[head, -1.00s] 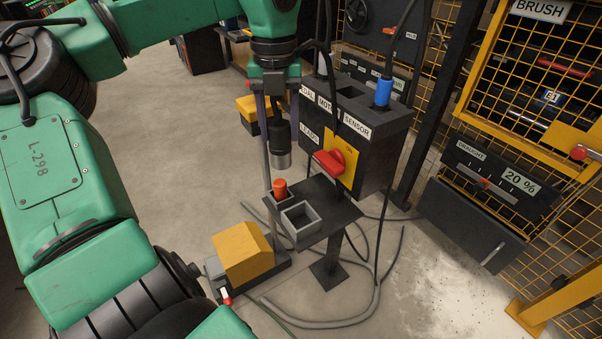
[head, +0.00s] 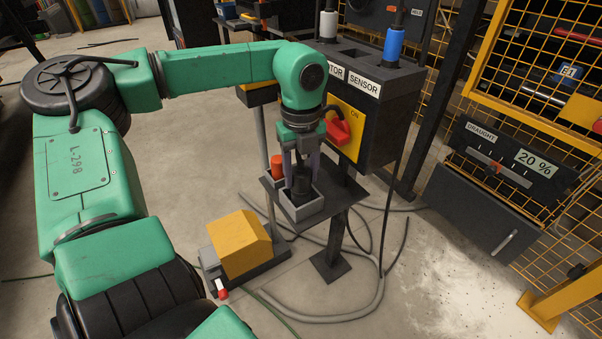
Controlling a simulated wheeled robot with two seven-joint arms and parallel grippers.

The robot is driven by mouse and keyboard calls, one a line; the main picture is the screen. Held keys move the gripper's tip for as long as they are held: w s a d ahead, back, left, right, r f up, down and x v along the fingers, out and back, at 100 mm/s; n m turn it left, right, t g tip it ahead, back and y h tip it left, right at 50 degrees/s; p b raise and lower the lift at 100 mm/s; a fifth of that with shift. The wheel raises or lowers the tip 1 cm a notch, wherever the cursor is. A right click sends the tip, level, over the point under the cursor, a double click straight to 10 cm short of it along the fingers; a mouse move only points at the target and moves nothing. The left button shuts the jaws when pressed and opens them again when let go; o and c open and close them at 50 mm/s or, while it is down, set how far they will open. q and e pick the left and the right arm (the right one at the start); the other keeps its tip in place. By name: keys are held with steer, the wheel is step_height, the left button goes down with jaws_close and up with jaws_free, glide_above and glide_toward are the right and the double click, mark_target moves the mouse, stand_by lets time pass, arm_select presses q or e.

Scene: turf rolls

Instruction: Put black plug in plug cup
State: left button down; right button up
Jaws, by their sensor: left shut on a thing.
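The black plug (head: 301,186) stands upright with its lower end inside the square grey plug cup (head: 305,212) on the small dark shelf. My left gripper (head: 301,171) points down above the cup and is shut on the plug's upper part. The cup's front wall hides the plug's lower end, so I cannot tell whether it touches the bottom. My right gripper is not in view.
An orange plug (head: 278,165) stands in a smaller cup just behind. The dark socket box (head: 385,110), with a red switch (head: 338,130), a blue plug (head: 394,46) and a white-banded plug (head: 328,26), rises close on the right. A yellow pedal (head: 239,244) and hoses lie on the floor below.

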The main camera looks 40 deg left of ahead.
arm_select(q)
steer(key=shift+f, duration=0.8)
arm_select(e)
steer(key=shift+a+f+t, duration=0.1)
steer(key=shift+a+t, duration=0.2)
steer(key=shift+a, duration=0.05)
arm_select(q)
steer(key=shift+f, duration=0.1)
steer(key=shift+c, duration=1.4)
jaws_free()
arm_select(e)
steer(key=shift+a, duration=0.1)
